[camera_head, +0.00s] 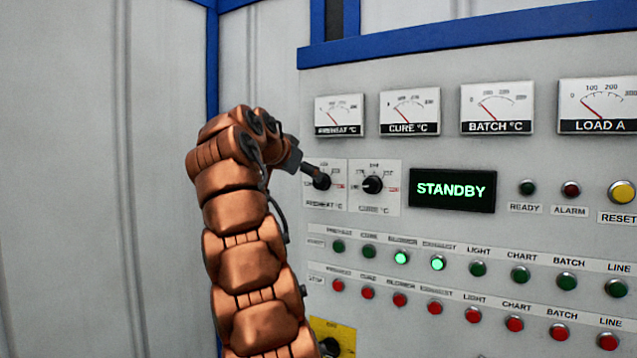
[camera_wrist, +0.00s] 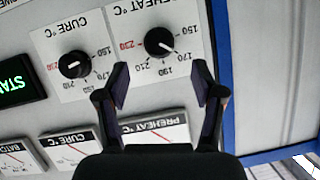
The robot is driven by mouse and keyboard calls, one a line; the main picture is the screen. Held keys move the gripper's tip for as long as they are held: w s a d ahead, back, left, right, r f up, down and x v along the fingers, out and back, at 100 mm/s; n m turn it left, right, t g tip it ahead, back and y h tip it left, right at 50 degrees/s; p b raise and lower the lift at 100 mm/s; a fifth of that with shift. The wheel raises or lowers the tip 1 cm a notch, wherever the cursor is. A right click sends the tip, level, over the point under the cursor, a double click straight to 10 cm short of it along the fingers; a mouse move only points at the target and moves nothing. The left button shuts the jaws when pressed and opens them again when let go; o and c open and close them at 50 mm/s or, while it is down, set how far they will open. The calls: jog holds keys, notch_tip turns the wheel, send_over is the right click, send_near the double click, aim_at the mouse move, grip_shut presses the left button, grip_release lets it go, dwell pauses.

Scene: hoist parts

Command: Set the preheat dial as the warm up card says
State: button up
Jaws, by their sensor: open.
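The preheat dial (camera_head: 321,182) is a black round knob on a white scale plate, left of the cure dial (camera_head: 373,185). In the wrist view, which is upside down, the preheat dial (camera_wrist: 159,42) shows whole, with its white pointer mark toward the 170 figure. My gripper (camera_head: 309,172) is right at the preheat dial in the head view and partly covers its plate. In the wrist view my gripper (camera_wrist: 162,80) is open and empty, its two fingers apart, with the dial beyond and between them. I cannot tell whether they touch the panel. No warm up card shows.
A row of gauges, including the preheat gauge (camera_head: 339,115), sits above the dials. A STANDBY display (camera_head: 452,190) is to the right. Rows of green and red buttons lie below; the blower (camera_head: 401,258) and exhaust (camera_head: 438,263) green ones are lit.

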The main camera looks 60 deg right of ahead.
aim_at(326, 184)
jog(key=s+p+x, duration=0.1)
jog(key=x, duration=0.7)
jog(key=shift+w, duration=0.45)
jog(key=shift+r, duration=0.15)
jog(key=shift+c, duration=0.4)
